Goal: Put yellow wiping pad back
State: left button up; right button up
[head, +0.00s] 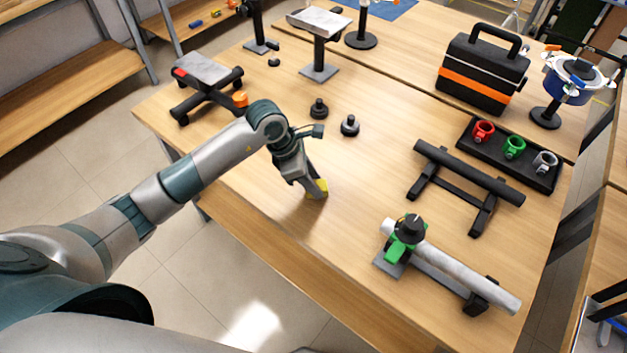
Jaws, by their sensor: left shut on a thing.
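The yellow wiping pad (321,185) shows as a small yellow patch between the fingers of my left gripper (316,189). The gripper is shut on it and points down at the wooden table, near the front left part. The gripper hides most of the pad, and I cannot tell whether the pad touches the table. My right gripper is not in view.
Two black knobs (349,126) stand behind the gripper. A black rack (470,172), a pipe with a green clamp (450,265) and a tray of coloured rings (510,155) are on the right. A toolbox (482,75) stands behind. The table (270,215) around the gripper is clear.

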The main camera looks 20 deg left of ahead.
pick_arm(q)
jog(key=shift+f, duration=0.75)
jog(key=o, duration=1)
jog(key=shift+r, duration=0.1)
jog(key=shift+r, duration=0.1)
jog(key=shift+r, duration=0.1)
